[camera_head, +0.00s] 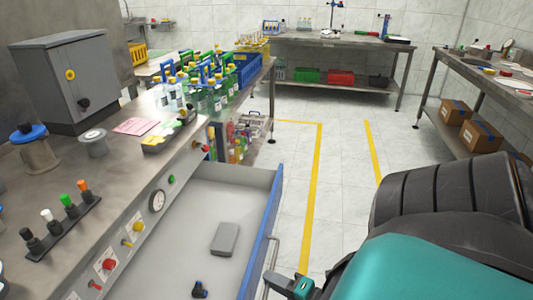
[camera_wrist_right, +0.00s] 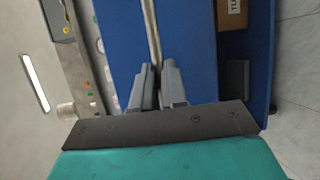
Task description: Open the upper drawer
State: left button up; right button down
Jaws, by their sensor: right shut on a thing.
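The upper drawer (camera_head: 215,200) is pulled well out from under the steel counter, showing its pale grey inside and its blue front panel (camera_head: 266,215). Its metal bar handle (camera_head: 274,256) runs along the outer face of that panel. My right gripper (camera_head: 288,285) is at the handle, on the outer side of the front, partly cut off by the lower edge. In the right wrist view the two fingers of the right gripper (camera_wrist_right: 158,75) are closed around the handle bar (camera_wrist_right: 152,35), with the blue front (camera_wrist_right: 190,60) behind. My left gripper does not show.
A grey flat block (camera_head: 225,238) and a small dark fitting (camera_head: 199,290) lie in the drawer. Counter controls include a gauge (camera_head: 158,200). Bottles (camera_head: 205,95) stand on the counter's far end. Tiled floor right of the drawer (camera_head: 295,190) is clear.

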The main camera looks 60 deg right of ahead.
jog(key=shift+s, duration=0.1)
jog(key=c, duration=1.2)
grip_release()
jog(key=shift+s+r+p, duration=0.15)
jog(key=shift+s+r, duration=0.25)
jog(key=shift+s, duration=1.7)
jog(key=shift+s+r+p, duration=0.2)
jog(key=shift+s+r, duration=0.15)
jog(key=shift+s, duration=1.8)
jog(key=shift+s+r+p, duration=0.15)
jog(key=shift+s+r, duration=0.25)
jog(key=shift+s, duration=1.7)
